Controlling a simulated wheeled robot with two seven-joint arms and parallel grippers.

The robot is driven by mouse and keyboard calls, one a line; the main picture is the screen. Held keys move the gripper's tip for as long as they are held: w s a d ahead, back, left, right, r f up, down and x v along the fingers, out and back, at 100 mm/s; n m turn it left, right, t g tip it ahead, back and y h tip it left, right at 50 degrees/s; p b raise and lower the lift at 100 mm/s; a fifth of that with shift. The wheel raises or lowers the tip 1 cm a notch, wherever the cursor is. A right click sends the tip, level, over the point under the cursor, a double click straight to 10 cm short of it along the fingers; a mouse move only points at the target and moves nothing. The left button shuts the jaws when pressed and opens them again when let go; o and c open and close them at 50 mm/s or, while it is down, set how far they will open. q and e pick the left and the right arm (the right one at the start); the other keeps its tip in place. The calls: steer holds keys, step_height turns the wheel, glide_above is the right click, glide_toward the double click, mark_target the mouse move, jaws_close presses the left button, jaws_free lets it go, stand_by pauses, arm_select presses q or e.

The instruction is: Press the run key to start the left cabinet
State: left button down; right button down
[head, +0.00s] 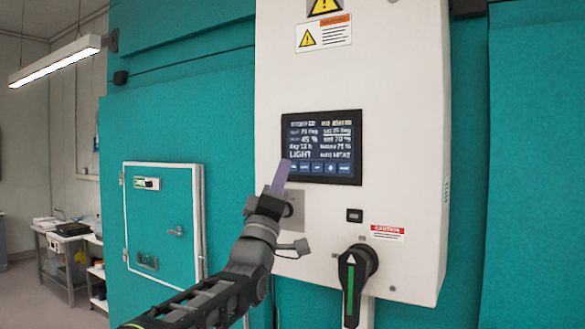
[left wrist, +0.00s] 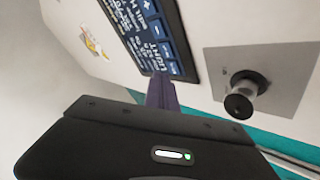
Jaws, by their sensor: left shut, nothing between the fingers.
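The control screen (head: 321,147) is lit on the white cabinet box (head: 385,90), with rows of readings and a row of blue keys (head: 330,168) along its lower edge. Most key labels are too small to read, so I cannot pick out the run key by name. The screen also shows turned in the left wrist view (left wrist: 150,30). My left gripper (head: 284,166) is shut and empty, its purple fingers pointing up at the screen's lower left corner. In the left wrist view its fingertips (left wrist: 161,80) overlap the end of the key row; I cannot tell whether they touch. The leftmost key is partly hidden.
A grey plate (left wrist: 290,65) with a black knob (left wrist: 245,95) sits below the screen, close to my gripper. A black rotary switch (head: 355,270) with a green stripe is lower right. A teal door (head: 160,225) is left, and shelves (head: 70,255) stand further back.

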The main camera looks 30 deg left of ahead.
arm_select(q)
steer(key=shift+w, duration=0.1)
stand_by(0.4)
steer(key=shift+w, duration=0.3)
steer(key=shift+w, duration=0.3)
stand_by(0.6)
steer(key=shift+s+b, duration=0.75)
steer(key=shift+b, duration=0.35)
steer(key=shift+s+b, duration=2.1)
steer(key=shift+s, duration=0.4)
